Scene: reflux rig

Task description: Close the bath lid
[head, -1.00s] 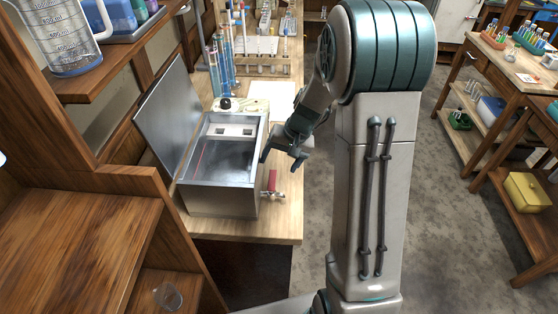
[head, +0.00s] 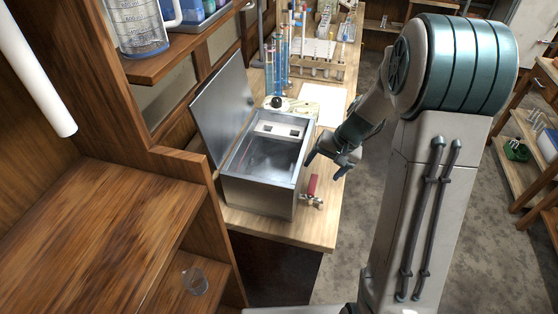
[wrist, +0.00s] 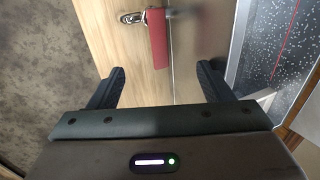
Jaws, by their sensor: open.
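The bath (head: 262,193) is a grey metal box on the wooden bench, its top open and its inside showing. Its flat metal lid (head: 222,112) stands raised and tilted back along the left side of the bath. My gripper (head: 328,172) is open and empty just right of the bath's right rim, by the red-handled tap. In the wrist view my gripper (wrist: 160,88) shows two spread dark fingers with nothing between them. The red tap handle (wrist: 158,38) lies ahead of the fingers, and the bath's speckled inside (wrist: 278,50) is at the right.
The red-handled tap (head: 311,190) sticks out of the bath's right side. Tall blue tubes (head: 277,68) and a test-tube rack (head: 318,62) stand behind the bath. A wooden shelf (head: 100,220) is at the left, with a small glass (head: 194,281) below.

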